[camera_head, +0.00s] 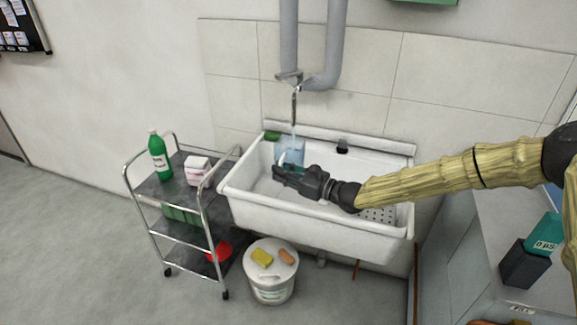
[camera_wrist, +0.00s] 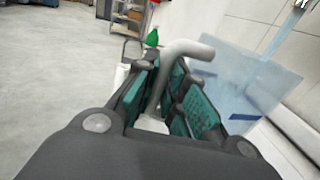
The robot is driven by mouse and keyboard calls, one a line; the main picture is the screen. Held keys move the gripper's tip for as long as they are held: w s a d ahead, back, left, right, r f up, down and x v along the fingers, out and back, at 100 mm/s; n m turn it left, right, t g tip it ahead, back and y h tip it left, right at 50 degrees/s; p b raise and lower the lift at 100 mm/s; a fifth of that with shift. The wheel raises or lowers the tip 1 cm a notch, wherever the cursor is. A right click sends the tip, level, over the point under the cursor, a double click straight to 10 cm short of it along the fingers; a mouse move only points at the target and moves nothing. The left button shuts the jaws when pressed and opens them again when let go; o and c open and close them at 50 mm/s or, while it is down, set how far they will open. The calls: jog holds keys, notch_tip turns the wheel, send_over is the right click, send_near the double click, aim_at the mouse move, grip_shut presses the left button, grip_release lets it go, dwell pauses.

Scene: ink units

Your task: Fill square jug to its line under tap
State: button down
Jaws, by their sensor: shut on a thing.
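The square jug (camera_head: 291,152) is clear and bluish and stands in the left part of the white sink (camera_head: 330,232), below the tap (camera_head: 295,97). A thin stream of water (camera_head: 293,134) runs from the tap to the jug. My gripper (camera_head: 281,171) is shut on the jug's handle; in the wrist view the grey handle (camera_wrist: 187,48) passes between its teal pads. The jug also shows tilted in the wrist view (camera_wrist: 225,88), with a dark blue mark (camera_wrist: 243,117) on its wall. The exact water level is hard to make out.
A green thing (camera_head: 272,136) lies at the sink's back left corner. A metal trolley (camera_head: 176,187) with a green bottle (camera_head: 158,155) stands left of the sink. A white bucket (camera_head: 271,283) stands in front.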

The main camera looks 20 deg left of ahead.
jog(key=s+d+p, duration=0.2)
jog(key=s, duration=0.5)
jog(key=shift+s+p, duration=0.15)
jog(key=shift+p, duration=0.25)
jog(key=s+d+r+p, duration=0.2)
jog(key=s+r+p, duration=0.3)
jog(key=s+p, duration=0.3)
jog(key=shift+s+d, duration=0.4)
jog(key=shift+s, duration=0.4)
